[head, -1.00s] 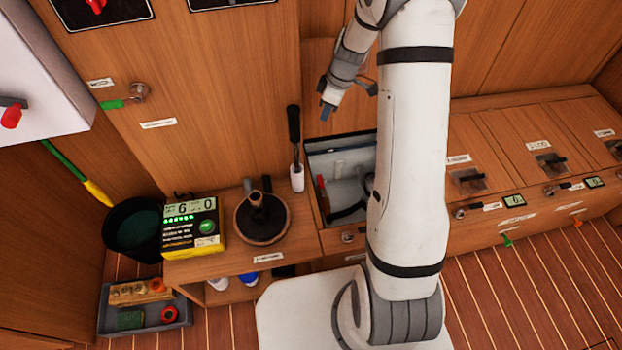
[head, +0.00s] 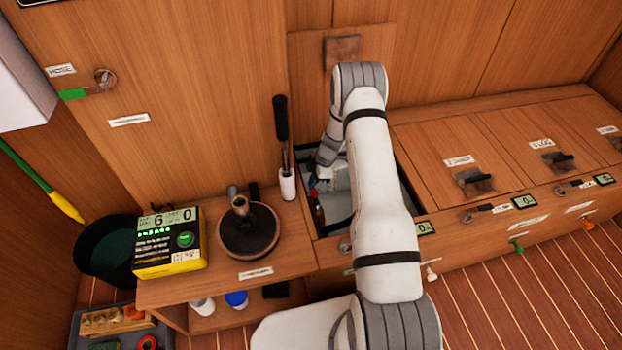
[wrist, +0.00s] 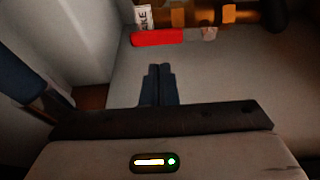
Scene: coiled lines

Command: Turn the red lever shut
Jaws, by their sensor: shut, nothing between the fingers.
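The red lever (wrist: 157,37) shows in the wrist view at the top, a red handle lying across the picture, with a greyish end piece at its right. It lies roughly along a brass pipe (wrist: 228,14) behind it. My gripper (wrist: 160,70) is shut and empty, its dark fingertips pointing at the lever with a gap below it in the picture. In the head view my arm reaches down into the open locker (head: 408,188); my fingers are mostly hidden there, and I cannot make out the lever clearly.
A white label (wrist: 144,16) ending in "KE" stands by the pipe. The pale locker walls (wrist: 70,40) are close on the left. In the head view a black-handled tool in a white holder (head: 287,185) stands at the locker's left edge, beside a round brown pot (head: 248,245).

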